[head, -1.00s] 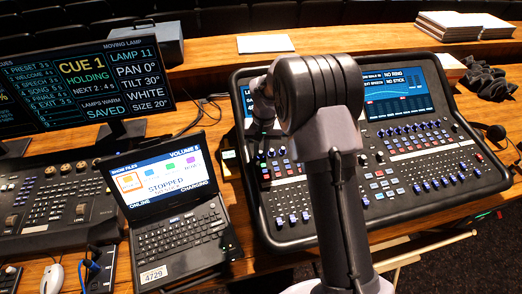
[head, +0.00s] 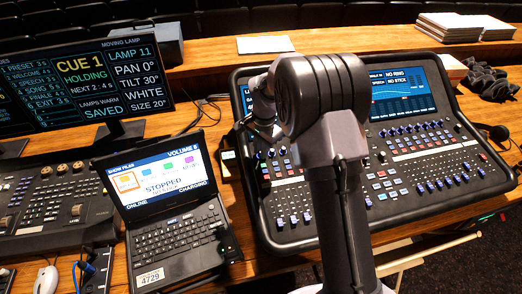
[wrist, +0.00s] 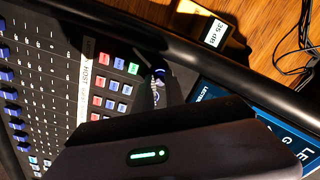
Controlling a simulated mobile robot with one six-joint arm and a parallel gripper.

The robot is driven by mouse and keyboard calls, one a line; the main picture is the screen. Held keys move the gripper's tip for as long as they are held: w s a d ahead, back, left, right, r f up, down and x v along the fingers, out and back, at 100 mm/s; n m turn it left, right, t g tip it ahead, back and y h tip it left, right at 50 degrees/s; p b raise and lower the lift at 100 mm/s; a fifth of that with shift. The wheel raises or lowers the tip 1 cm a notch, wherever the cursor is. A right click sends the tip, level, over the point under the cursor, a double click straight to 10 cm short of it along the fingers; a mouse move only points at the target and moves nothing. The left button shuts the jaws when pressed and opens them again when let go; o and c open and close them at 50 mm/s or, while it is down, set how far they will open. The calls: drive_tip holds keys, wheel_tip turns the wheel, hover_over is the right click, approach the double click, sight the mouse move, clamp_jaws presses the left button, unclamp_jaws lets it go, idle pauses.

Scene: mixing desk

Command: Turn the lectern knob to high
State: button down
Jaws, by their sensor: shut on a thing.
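The mixing desk (head: 300,236) stands on the wooden table, with faders, coloured buttons and a screen (head: 403,95). My arm covers part of this screen in the head view. In the wrist view, my gripper (wrist: 157,88) is down at the desk between the coloured buttons and the screen edge. Its dark fingers are shut on a small knob (wrist: 159,73), of which only a bluish bit shows between them. The knob's pointer and setting cannot be read. Part of the lectern screen (wrist: 270,133) shows beside my gripper, mostly hidden by its body.
A small meter reading 35 dB (wrist: 215,33) lies on the wood beside the desk. An open laptop (head: 165,185), a cue monitor (head: 80,80) and another control panel (head: 50,205) stand to the left. Cables run between them.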

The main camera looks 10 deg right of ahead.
drive_tip(key=shift+m, duration=0.3)
idle(0.4)
drive_tip(key=c, duration=1.4)
unclamp_jaws()
drive_tip(key=r+p, duration=0.1)
drive_tip(key=r, duration=0.4)
drive_tip(key=s+r+p, duration=0.1)
drive_tip(key=r+p, duration=0.1)
drive_tip(key=r, duration=0.4)
drive_tip(key=s+r+p, duration=0.1)
drive_tip(key=r+p, duration=0.1)
drive_tip(key=r, duration=0.4)
drive_tip(key=shift+s+d+r, duration=0.1)
drive_tip(key=shift+d+r, duration=0.1)
